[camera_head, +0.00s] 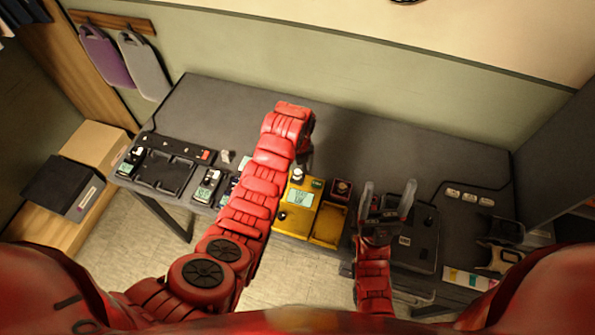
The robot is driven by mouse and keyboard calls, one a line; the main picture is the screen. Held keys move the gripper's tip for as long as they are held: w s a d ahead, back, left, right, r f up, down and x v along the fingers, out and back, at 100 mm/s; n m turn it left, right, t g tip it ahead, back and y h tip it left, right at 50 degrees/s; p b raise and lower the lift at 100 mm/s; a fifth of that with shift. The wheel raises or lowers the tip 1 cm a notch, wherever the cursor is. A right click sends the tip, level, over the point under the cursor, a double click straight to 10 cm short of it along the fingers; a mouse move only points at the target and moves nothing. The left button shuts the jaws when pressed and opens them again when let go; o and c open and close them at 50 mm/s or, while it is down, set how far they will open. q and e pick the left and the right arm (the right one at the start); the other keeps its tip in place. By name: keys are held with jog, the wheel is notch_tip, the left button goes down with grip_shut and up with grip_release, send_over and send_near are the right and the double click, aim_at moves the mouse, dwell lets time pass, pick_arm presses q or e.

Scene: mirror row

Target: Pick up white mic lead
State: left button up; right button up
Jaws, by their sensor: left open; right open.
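I cannot make out a white mic lead for certain. A small whitish item (228,157) lies on the dark table (400,140), just left of my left arm; it is too small to identify. My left arm reaches over the middle of the table, and its wrist bends down there. My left gripper (302,164) is open and mostly hidden behind the wrist, just above the back of the yellow device. My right gripper (387,200) is open and empty, its two clear fingers apart, above the left part of a dark tray (425,245).
A yellow device (298,197) with a display sits at the front middle. Black cases and small devices (165,170) line the front left. A white-socket power strip (470,196) lies at the right. Boxes (95,147) stand left of the table. The table's back is clear.

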pick_arm(q)
jog(key=shift+f+p, duration=0.45)
jog(key=shift+f, duration=0.85)
grip_shut()
